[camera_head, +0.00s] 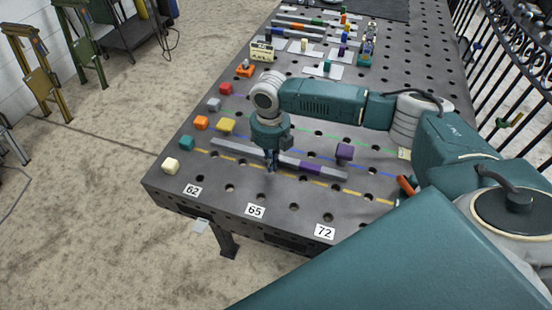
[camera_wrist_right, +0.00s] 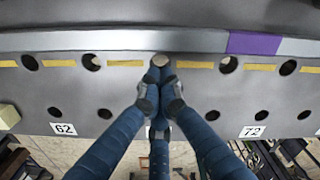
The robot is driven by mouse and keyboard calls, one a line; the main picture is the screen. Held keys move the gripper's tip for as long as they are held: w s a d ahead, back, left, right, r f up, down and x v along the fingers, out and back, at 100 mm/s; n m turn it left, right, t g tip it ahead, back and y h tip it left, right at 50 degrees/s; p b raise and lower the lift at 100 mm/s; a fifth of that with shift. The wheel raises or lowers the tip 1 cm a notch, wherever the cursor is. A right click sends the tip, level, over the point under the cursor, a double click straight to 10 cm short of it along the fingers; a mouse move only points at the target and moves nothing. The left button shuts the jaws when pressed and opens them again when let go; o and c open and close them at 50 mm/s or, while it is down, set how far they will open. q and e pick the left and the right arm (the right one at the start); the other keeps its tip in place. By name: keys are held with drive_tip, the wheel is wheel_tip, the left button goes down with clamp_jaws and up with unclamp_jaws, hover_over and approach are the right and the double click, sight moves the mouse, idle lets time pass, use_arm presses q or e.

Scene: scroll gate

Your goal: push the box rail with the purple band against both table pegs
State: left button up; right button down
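The box rail (camera_head: 247,151) is a long grey bar lying near the front of the dark perforated table, with a purple band (camera_head: 310,169) toward its right end. In the right wrist view the rail (camera_wrist_right: 100,42) runs across the top, with its purple band (camera_wrist_right: 254,44) at the right. My right gripper (camera_head: 271,167) points down at the rail's front side, left of the band. Its fingers (camera_wrist_right: 160,70) are drawn together with nothing seen between them; whether they touch the rail I cannot tell. I cannot clearly pick out the table pegs. My left gripper is not in view.
A purple block (camera_head: 344,153) stands just behind the rail's right part, and a yellow block (camera_head: 226,126) behind its left end. Several coloured blocks line the left edge. An orange-handled item (camera_head: 406,186) lies at right. The front strip with number labels (camera_head: 256,211) is clear.

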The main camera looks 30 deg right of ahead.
drive_tip(key=shift+f+b, duration=0.5)
drive_tip(key=shift+f, duration=0.6)
drive_tip(key=shift+r+p, duration=0.25)
drive_tip(key=shift+p, duration=0.25)
idle(0.4)
drive_tip(key=shift+w+d, duration=0.1)
idle(0.5)
drive_tip(key=shift+w+d+b, duration=1.15)
drive_tip(key=shift+w+d, duration=0.65)
drive_tip(key=shift+d, duration=0.15)
drive_tip(key=shift+w+d+r, duration=0.1)
drive_tip(key=shift+d, duration=0.1)
